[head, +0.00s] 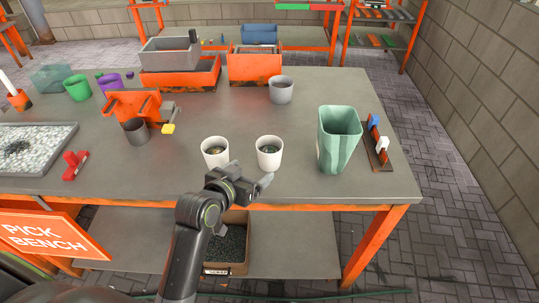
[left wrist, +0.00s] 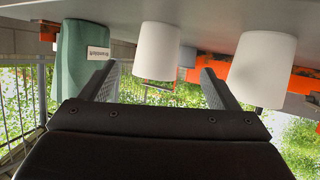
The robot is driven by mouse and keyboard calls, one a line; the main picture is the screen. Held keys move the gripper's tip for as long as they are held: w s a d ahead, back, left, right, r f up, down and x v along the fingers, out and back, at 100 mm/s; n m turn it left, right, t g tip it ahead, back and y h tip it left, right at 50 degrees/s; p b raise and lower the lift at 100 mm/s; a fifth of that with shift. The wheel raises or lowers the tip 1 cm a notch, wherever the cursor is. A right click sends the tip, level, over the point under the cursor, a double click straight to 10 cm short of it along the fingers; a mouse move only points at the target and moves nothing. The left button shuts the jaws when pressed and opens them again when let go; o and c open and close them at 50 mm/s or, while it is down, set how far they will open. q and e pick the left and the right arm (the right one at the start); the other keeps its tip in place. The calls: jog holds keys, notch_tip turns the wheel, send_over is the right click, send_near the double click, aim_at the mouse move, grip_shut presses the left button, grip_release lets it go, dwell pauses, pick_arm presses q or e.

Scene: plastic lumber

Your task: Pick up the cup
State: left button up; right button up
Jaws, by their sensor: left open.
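Two white cups stand upright near the front edge of the bench, the left white cup (head: 215,152) and the right white cup (head: 269,154), both with something dark inside. My left gripper (head: 258,188) is at the bench's front edge, just in front of the right white cup. In the left wrist view, which looks upside down, the left gripper's (left wrist: 156,88) two fingers are apart and empty. The right white cup (left wrist: 158,48) shows beyond the gap between them. The left white cup (left wrist: 263,68) is outside the gap, to the right. My right gripper is not in view.
A tall green bin (head: 338,145) stands right of the cups, beside a rack (head: 378,150). A dark grey cup (head: 135,131) and yellow block (head: 168,129) lie left. A grey cup (head: 281,90) stands farther back. The bench (head: 320,88) is clear between.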

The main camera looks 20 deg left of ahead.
aim_at(264, 161)
pick_arm(q)
jog(key=x, duration=0.5)
jog(key=shift+w+f, duration=0.15)
jog(key=shift+w, duration=0.15)
jog(key=shift+d+p+x, duration=0.2)
jog(key=shift+p+x, duration=0.35)
jog(key=shift+x, duration=1.95)
jog(key=c, duration=1.1)
